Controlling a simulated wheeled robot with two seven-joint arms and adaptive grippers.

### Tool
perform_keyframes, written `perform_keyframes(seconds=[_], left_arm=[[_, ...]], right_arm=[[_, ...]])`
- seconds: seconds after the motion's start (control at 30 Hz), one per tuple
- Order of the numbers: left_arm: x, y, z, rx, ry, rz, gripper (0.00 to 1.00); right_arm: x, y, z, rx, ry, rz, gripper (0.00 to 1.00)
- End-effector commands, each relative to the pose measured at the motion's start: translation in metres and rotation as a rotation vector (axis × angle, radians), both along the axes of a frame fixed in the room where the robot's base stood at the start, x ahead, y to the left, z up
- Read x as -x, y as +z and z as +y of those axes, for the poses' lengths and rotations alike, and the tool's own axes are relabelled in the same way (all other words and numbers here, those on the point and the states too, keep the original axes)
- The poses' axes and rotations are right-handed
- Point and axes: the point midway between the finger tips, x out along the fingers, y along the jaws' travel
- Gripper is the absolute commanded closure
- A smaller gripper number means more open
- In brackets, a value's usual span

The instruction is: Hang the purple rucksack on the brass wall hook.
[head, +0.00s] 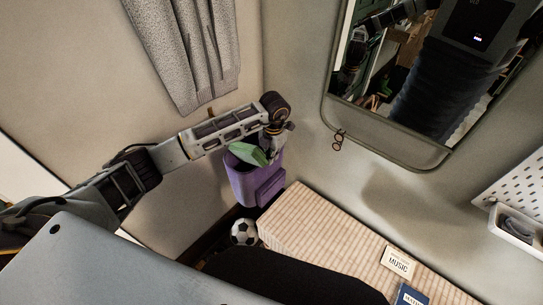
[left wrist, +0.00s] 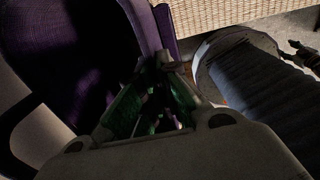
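The purple rucksack (head: 250,186) is upright in the corner, off the floor, beside the slatted bench. It also fills the left of the left wrist view (left wrist: 65,60). My left gripper (head: 270,157) is at its top edge. In the left wrist view its green-toned fingers (left wrist: 163,62) converge at the tips, apparently on the rucksack's top; the exact grasped part is too dark to see. A dark mechanism, apparently my right gripper (left wrist: 303,52), shows at the left wrist view's right edge.
The slatted bench (head: 300,215) runs along the wall, with a music card (head: 397,262) and blue booklet (head: 411,295) on it. A football (head: 243,232) lies on the floor below the rucksack. A mirror (head: 392,142) and pegboard (head: 515,180) are on the right wall. A grey garment (head: 190,55) hangs left.

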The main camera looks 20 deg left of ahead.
Motion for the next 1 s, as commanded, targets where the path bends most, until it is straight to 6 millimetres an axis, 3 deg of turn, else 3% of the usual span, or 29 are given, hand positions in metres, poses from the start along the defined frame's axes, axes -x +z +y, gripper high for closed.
perform_keyframes(seconds=[1.0], left_arm=[[-0.012,-0.002,0.028,-0.001,0.001,-0.001,1.00]], right_arm=[[0.000,-0.003,0.001,-0.001,-0.001,0.000,0.51]])
